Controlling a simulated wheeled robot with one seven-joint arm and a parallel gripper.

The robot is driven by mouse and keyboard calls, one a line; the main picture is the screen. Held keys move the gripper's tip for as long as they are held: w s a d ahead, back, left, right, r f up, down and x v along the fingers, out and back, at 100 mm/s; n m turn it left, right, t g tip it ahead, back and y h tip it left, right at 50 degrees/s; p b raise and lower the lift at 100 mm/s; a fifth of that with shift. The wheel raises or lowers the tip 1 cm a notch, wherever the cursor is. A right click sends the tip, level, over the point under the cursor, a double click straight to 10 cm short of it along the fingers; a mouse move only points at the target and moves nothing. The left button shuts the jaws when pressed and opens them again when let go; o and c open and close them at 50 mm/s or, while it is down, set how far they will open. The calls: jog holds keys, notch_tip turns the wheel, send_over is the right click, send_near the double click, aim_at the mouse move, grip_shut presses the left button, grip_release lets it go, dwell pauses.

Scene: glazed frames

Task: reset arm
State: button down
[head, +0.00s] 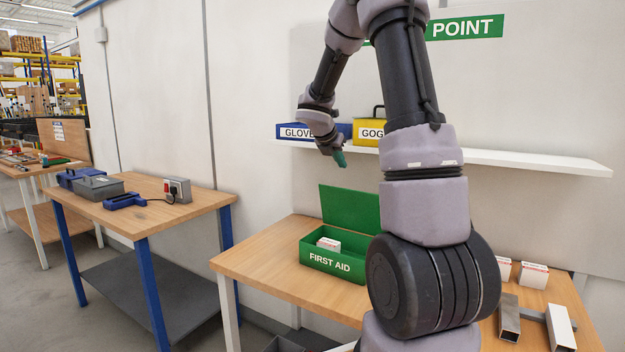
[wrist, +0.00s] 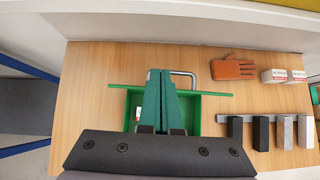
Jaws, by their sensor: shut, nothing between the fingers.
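My gripper (head: 340,158) hangs at the end of my raised, bent arm, pointing down above the open first aid box. In the wrist view its teal fingers (wrist: 160,88) are together and empty. The green first aid box (head: 333,265) stands on the wooden table with its lid up. A small white carton (head: 329,243) lies inside it. The box also shows in the wrist view (wrist: 212,108), below and partly hidden by my fingers.
A wall shelf (head: 540,165) holds a blue gloves bin (head: 297,131) and a yellow goggles bin (head: 366,133) near my gripper. White cartons (head: 533,275) and metal tubes (head: 509,318) lie on the table's right. An orange glove (wrist: 232,69) lies there too. Another table (head: 145,205) stands left.

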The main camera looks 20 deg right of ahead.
jog(key=s+a+r+m+y, duration=0.3)
jog(key=s+a+m, duration=0.3)
jog(key=s+m, duration=0.3)
jog(key=s+a+r+m+t+y, duration=0.1)
jog(key=s+a+r+m+y, duration=0.2)
jog(key=s+a+m, duration=0.4)
jog(key=s+a+r+m+t+y, duration=0.1)
jog(key=s+a+r+m+y, duration=0.2)
jog(key=s+a+m, duration=0.4)
jog(key=s+r+m, duration=0.1)
jog(key=s+m, duration=0.5)
jog(key=s, duration=0.2)
jog(key=shift+s+a+r, duration=0.25)
jog(key=shift+s+r, duration=0.05)
jog(key=shift+s, duration=0.1)
